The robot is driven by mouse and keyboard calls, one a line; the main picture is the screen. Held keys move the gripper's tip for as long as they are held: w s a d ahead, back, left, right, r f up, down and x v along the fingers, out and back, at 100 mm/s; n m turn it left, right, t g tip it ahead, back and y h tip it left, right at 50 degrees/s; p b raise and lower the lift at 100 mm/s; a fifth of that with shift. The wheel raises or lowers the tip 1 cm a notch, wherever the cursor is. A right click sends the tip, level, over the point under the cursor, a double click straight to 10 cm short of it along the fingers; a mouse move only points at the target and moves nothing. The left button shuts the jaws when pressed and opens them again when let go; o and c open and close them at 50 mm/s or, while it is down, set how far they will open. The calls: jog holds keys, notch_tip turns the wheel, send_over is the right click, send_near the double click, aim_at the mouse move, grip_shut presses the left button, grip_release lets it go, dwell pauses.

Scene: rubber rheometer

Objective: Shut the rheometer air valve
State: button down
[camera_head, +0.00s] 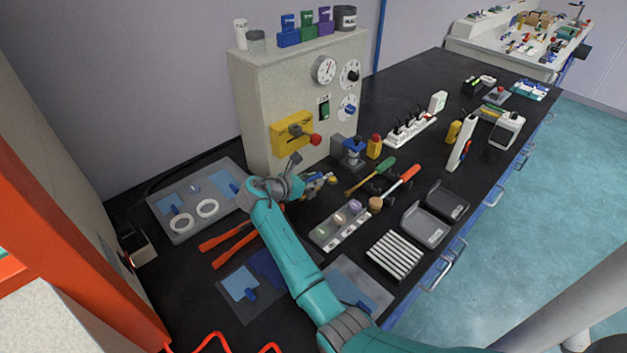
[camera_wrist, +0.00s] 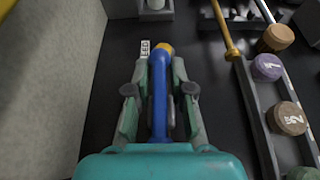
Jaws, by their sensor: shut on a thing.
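My gripper (camera_head: 316,183) is low over the black bench, in front of the grey rheometer cabinet (camera_head: 285,100). In the wrist view my gripper (camera_wrist: 159,98) is closed around a blue handle (camera_wrist: 158,82) with a yellow tip (camera_wrist: 163,49). The handle lies between the two fingers and points away from my palm. A small white label (camera_wrist: 145,48) with dark letters lies left of the tip. The yellow tip also shows in the head view (camera_head: 332,180). My fingers and palm hide the handle's base, so I cannot tell the valve's body or its exact angle.
The cabinet wall (camera_wrist: 50,70) stands close on the left. A rack (camera_wrist: 262,120) of round numbered samples is close on the right. A green-handled tool (camera_head: 372,173) lies beyond my gripper, and red-handled tongs (camera_head: 228,240) lie left of my arm.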

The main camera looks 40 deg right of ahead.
jog(key=m+g, duration=0.4)
jog(key=g, duration=0.1)
jog(key=shift+s+r+y, duration=0.1)
jog(key=shift+s+y, duration=0.15)
jog(key=shift+y, duration=0.05)
jog(key=shift+s+a+m+g+y, duration=0.15)
jog(key=shift+m+g+y, duration=0.25)
jog(key=shift+m+g, duration=0.4)
jog(key=shift+s+m+g+y, duration=0.1)
jog(key=shift+m+g+y, duration=0.3)
jog(key=shift+m+g, duration=0.35)
jog(key=shift+m, duration=0.25)
jog(key=c, duration=1.2)
grip_release()
